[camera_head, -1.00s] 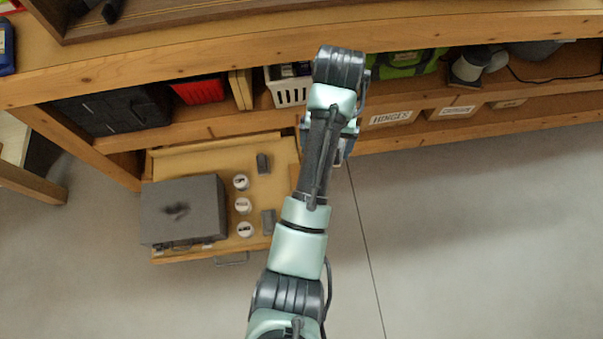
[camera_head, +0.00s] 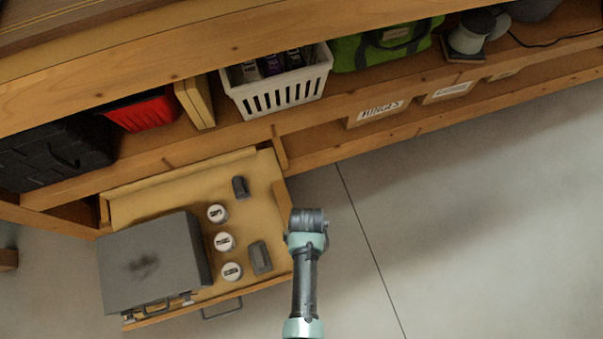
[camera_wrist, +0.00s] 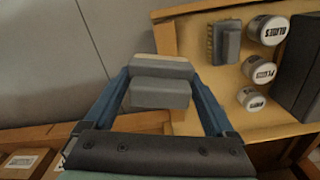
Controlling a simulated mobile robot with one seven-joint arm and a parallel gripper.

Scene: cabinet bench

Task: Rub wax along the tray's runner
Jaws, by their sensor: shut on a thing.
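In the wrist view my gripper (camera_wrist: 162,82) is shut on a grey block (camera_wrist: 160,94) with a pale cream edge on its far side. The block appears just beside the tray's side wall; I cannot tell whether it touches the runner. The wooden tray (camera_head: 190,170) is pulled out below the bench in the head view, and its side wall (camera_wrist: 164,38) shows in the wrist view. My gripper is hidden in the head view, where only my arm shows, at the tray's right side. The wax is not clearly distinguishable from the grey block.
The tray holds a grey metal case (camera_head: 150,262), white-lidded jars (camera_head: 224,242), a grey block (camera_head: 260,257) and a smaller grey piece (camera_head: 240,187). Above stand a white basket (camera_head: 278,95) and a bin labelled HINGES (camera_head: 375,112). The floor (camera_head: 450,220) right of the tray is clear.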

